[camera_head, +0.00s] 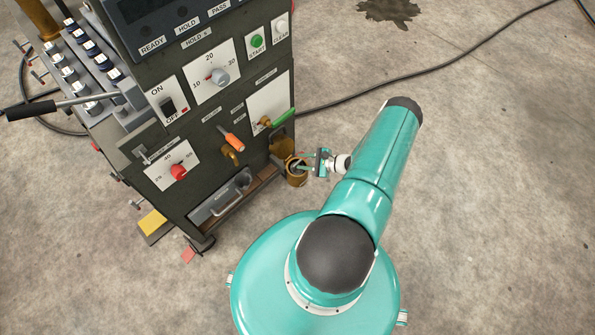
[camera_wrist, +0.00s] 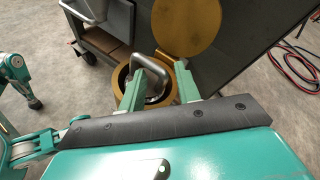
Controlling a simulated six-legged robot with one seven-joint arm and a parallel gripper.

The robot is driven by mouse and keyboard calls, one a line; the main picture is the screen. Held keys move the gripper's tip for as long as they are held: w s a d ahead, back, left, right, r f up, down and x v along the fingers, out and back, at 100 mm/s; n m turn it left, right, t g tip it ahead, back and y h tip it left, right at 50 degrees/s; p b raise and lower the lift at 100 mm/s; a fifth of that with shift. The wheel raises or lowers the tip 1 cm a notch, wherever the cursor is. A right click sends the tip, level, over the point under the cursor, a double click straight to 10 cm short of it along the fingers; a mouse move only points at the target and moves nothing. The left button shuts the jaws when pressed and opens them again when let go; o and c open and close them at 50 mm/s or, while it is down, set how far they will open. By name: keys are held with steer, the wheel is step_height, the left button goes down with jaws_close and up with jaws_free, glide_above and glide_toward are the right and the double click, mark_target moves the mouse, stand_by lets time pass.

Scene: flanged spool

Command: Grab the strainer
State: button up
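The strainer shows as a bent grey metal handle (camera_wrist: 151,61) rising out of a round brass housing (camera_wrist: 122,76), whose round lid (camera_wrist: 190,25) stands open. The strainer's body is mostly hidden inside the housing and behind my fingers. My gripper (camera_wrist: 158,84) is open, its two teal fingers apart at the housing's mouth with the handle showing between and just beyond them. I cannot tell whether either finger touches the handle. In the head view the brass housing (camera_head: 297,180) sits at the machine's lower right corner, and my gripper (camera_head: 304,163) reaches it from the right.
The dark machine (camera_head: 215,125) stands left of my arm, with an orange-handled valve (camera_head: 232,140), a green lever (camera_head: 281,118) and a lower tray (camera_head: 222,196). A black cable (camera_head: 430,72) crosses the floor. The concrete floor at right is otherwise clear.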

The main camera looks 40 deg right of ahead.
jaws_close()
steer(key=shift+r, duration=0.1)
